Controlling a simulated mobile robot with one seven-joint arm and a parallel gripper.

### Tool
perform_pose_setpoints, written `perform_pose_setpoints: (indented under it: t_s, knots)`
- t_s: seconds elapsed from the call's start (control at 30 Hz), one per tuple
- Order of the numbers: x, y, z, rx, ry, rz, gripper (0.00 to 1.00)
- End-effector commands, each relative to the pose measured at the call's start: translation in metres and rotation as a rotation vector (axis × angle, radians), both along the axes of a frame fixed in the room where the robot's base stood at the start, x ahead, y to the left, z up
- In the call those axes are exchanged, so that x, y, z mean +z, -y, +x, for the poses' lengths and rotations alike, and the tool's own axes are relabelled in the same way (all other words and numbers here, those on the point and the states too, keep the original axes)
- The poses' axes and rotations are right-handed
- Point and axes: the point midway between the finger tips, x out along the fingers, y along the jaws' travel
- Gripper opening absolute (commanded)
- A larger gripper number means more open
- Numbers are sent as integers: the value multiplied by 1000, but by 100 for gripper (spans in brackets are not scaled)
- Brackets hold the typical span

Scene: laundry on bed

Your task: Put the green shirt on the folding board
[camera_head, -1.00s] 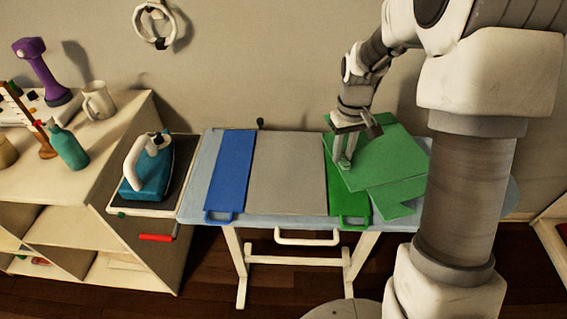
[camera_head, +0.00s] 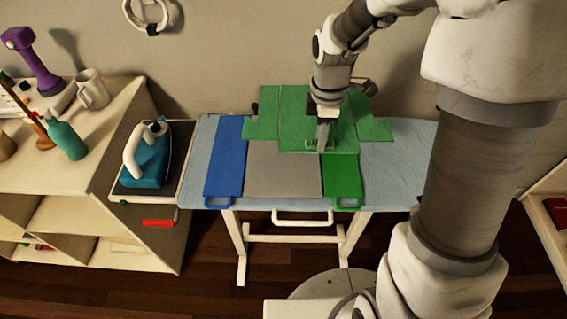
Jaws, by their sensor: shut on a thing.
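The green shirt (camera_head: 303,118) is spread out flat at the far side of the folding board (camera_head: 284,180), sleeves out to left and right. It covers the far part of the grey middle panel and of the green right panel. The right sleeve extends past the board's right edge. The blue left panel is mostly bare. My gripper (camera_head: 324,146) points down at the shirt's near edge and is shut on it, right of the grey panel's middle. The fingertips are partly lost against the green cloth.
The board lies on a light blue ironing board (camera_head: 395,180) with bare cloth to the right. A teal iron (camera_head: 146,165) stands at its left end. A white shelf unit (camera_head: 80,190) with a dumbbell, mug and bottle is at the far left. A wall is behind.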

Motion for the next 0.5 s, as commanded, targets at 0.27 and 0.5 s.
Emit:
perform_pose_setpoints:
  t_s: [0.27, 0.5]
  knots:
    - [-40, -61, -24, 6, -2, -1, 0]
    - [-55, -85, -34, -1, 0, 0, 0]
